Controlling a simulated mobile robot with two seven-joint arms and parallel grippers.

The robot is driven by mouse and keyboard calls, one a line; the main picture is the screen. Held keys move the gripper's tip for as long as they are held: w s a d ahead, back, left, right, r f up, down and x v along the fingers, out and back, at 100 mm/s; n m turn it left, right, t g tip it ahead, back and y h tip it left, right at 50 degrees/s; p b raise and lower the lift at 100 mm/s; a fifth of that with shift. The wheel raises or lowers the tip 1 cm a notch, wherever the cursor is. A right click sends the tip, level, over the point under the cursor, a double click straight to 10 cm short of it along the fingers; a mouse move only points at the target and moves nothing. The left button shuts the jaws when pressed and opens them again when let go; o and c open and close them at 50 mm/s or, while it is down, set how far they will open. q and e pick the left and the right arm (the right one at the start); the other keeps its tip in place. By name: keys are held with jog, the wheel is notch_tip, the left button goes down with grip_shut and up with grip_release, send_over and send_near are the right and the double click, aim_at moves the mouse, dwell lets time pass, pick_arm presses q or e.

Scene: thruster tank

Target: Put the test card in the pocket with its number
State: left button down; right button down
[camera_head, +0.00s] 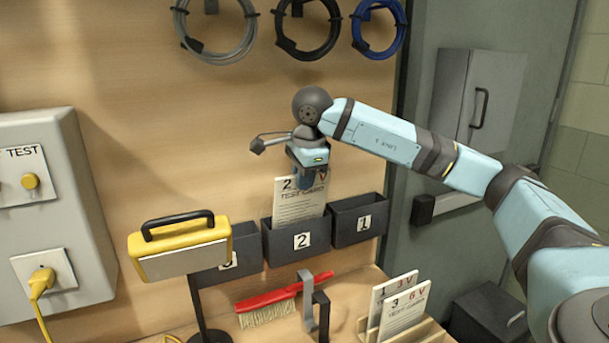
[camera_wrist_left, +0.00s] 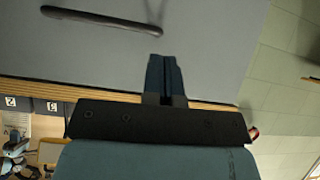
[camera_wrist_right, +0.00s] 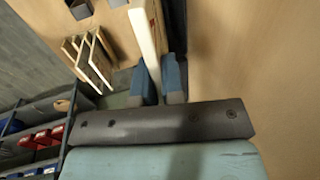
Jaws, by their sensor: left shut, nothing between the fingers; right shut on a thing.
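The white test card (camera_head: 300,204) bears a 2 and stands upright in the head view. My right gripper (camera_head: 308,176) is shut on its top edge. The card's lower end meets the front rim of the dark pocket labelled 2 (camera_head: 283,243) and seems to be behind it; how deep is hidden. In the right wrist view the card (camera_wrist_right: 148,38) shows edge-on between the fingers (camera_wrist_right: 160,80). The pocket labelled 1 (camera_head: 345,238) is right of it, and the pocket labelled 3 (camera_head: 245,246) is left, partly hidden. My left gripper (camera_wrist_left: 165,76) is shut and empty in the left wrist view.
Other test cards (camera_head: 405,305) stand in a wooden rack (camera_head: 425,333) at the lower right. A yellow-framed lamp (camera_head: 182,247) partly covers pocket 3. A red brush (camera_head: 268,302) and a dark bracket (camera_head: 321,315) are below the pockets. Coiled cables (camera_head: 306,50) hang above.

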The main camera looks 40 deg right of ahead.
aim_at(301, 201)
jog(key=shift+b+x, duration=1.15)
jog(key=shift+x, duration=1.15)
jog(key=c, duration=1.2)
grip_release()
jog(key=shift+o, duration=0.2)
jog(key=d+v, duration=0.1)
jog(key=v, duration=1.2)
jog(key=shift+s+a+r+p, duration=0.15)
jog(key=shift+a+r+p, duration=0.2)
jog(key=shift+a, duration=0.15)
